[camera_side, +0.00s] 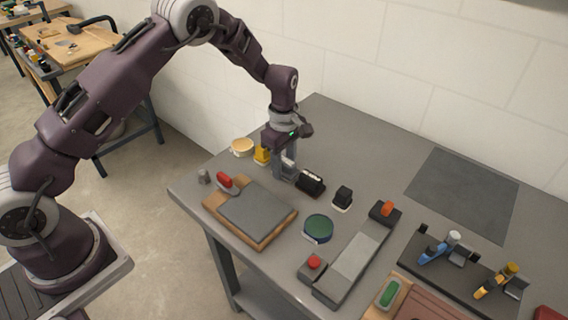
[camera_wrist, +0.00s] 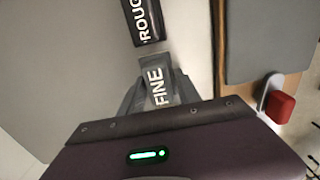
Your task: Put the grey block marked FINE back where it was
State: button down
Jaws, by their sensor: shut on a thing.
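The grey block marked FINE (camera_wrist: 157,86) is between the fingers of my gripper (camera_wrist: 160,98) in the wrist view, with its white lettering facing the camera. In the side view my gripper (camera_side: 286,165) is shut on the grey block (camera_side: 289,170), low over the table near the wall side. I cannot tell whether the block's underside touches the table. A black block marked ROUGH (camera_wrist: 143,20), its last letter cut off or hidden, lies just beyond it; it also shows in the side view (camera_side: 310,184).
A yellow block (camera_side: 262,155) and a round tan dish (camera_side: 242,147) stand to the left. A wooden board with a grey plate (camera_side: 257,212) and a red-handled tool (camera_side: 225,181) are in front.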

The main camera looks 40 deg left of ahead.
jog(key=shift+f, duration=0.25)
jog(key=shift+s+f, duration=0.15)
jog(key=shift+f, duration=0.2)
jog(key=c, duration=0.9)
grip_release()
jog(key=shift+f, duration=0.1)
jog(key=shift+o, duration=0.2)
jog(key=shift+s, duration=0.1)
notch_tip(320, 180, up, 14)
jog(key=f, duration=0.1)
notch_tip(320, 180, up, 9)
jog(key=m+t, duration=0.1)
jog(key=m, duration=0.2)
send_over(284, 159)
jog(key=s, duration=0.5)
jog(key=s+r+m+t+h, duration=0.1)
jog(key=s+r+m+t, duration=0.1)
jog(key=s+r+m, duration=0.7)
jog(key=s+f+m+t, duration=0.1)
jog(key=s+m, duration=0.2)
jog(key=s, duration=0.6)
jog(key=s+f+m+t+y, duration=0.1)
jog(key=s+m, duration=0.2)
jog(key=s, duration=0.7)
jog(key=shift+s+a+t, duration=0.15)
jog(key=shift+s+t, duration=0.05)
jog(key=shift+t, duration=0.1)
